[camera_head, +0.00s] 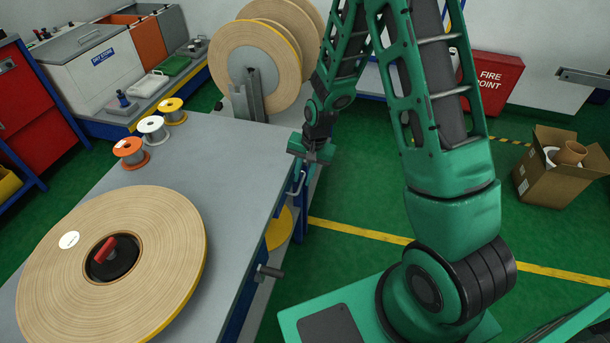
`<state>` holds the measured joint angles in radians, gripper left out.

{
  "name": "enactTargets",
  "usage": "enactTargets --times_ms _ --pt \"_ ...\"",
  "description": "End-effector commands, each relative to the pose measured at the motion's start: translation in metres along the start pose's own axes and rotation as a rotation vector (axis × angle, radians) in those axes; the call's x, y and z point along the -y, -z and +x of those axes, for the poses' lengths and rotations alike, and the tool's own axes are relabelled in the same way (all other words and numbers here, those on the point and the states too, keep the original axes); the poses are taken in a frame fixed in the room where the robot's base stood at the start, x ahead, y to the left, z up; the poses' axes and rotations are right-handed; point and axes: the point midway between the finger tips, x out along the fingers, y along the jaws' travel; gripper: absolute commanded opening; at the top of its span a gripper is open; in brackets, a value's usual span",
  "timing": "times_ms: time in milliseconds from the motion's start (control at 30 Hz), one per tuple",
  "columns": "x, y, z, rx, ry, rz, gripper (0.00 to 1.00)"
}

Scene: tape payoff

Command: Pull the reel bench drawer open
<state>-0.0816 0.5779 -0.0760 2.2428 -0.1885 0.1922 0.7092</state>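The reel bench (232,178) has a grey top and stands from the lower left to the middle. Its right side, where blue parts show, is seen very steeply, so I cannot make out the drawer front or how far it is open. A small bar-like part, perhaps a handle (299,184), shows at that side near the far right corner. My gripper (308,160) points down right beside that corner, at the bar-like part. Its fingertips are too small and partly hidden, so I cannot tell whether they touch or grip it.
A large tape reel (160,250) lies on the bench; several small spools (152,128) line its far left edge. Upright reels (255,65) stand behind. A crank handle (270,271) juts from the bench's right side.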

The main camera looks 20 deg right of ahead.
Motion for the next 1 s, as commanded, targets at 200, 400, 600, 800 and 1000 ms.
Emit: enactTargets --times_ms 200,400,600,800,1000 --pt "-0.0001 -0.0001 -0.0001 0.0 0.0 0.0 0.0" --pt "-0.0002 -0.0002 -0.0002 0.0 0.0 0.0 0.0" --pt "-0.0002 -0.0002 -0.0002 0.001 -0.001 0.0 0.0" --pt "-0.0003 -0.0003 -0.0002 0.001 -0.001 0.0 0.0" --pt "-0.0003 -0.0003 -0.0002 0.001 -0.001 0.0 0.0"
